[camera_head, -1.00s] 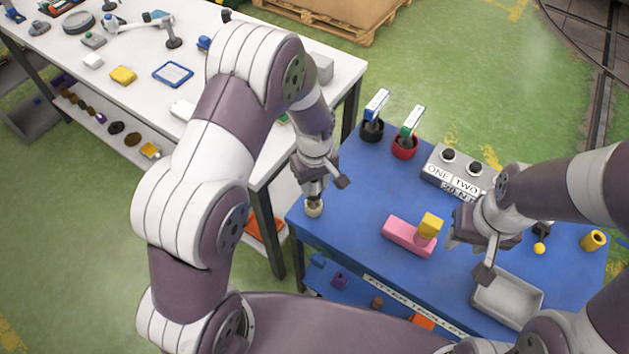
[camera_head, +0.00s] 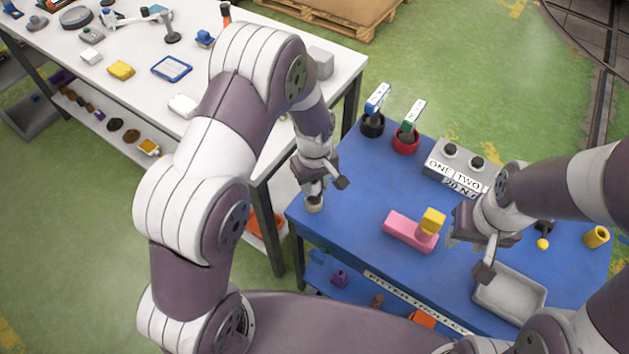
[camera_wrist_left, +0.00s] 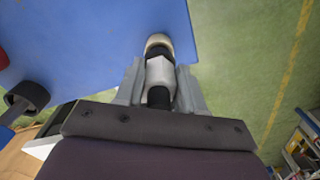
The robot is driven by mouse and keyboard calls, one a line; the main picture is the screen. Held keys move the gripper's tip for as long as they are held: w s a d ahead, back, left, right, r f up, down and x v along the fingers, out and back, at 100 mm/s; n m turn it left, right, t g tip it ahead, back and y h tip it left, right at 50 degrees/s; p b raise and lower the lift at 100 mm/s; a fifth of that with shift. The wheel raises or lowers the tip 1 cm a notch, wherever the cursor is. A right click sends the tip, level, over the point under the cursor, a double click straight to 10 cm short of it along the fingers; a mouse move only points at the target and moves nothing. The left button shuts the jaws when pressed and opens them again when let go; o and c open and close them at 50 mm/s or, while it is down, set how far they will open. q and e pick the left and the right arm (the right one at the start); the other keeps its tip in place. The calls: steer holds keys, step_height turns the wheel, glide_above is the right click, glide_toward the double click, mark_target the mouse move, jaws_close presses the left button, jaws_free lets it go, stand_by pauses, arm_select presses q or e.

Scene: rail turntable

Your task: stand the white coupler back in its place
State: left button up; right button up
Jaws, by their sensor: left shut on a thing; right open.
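My left gripper (camera_head: 314,187) is shut on the white coupler, low over the near left corner of the blue table (camera_head: 352,220). In the left wrist view, the white coupler (camera_wrist_left: 160,72) is between the fingers of this gripper (camera_wrist_left: 160,88), with dark parts above and below its pale middle. A cream rounded piece (camera_wrist_left: 158,42) lies directly in line beyond it, close to the table edge. I cannot tell whether it is a separate part or whether the two touch. In the head view the fingers hide most of the coupler. My right gripper (camera_head: 467,257) is open and empty above the table.
A pink block (camera_head: 405,230) with a yellow block (camera_head: 432,220) is between the grippers. A grey tray (camera_head: 510,295) is below the right gripper.

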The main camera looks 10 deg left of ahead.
arm_select(q)
steer(key=shift+f+b, duration=0.5)
steer(key=shift+f, duration=0.4)
steer(key=o, duration=1.2)
steer(key=shift+o, duration=0.2)
step_height(320, 180, up, 13)
steer(key=shift+f+b, duration=0.15)
steer(key=shift+b, duration=0.7)
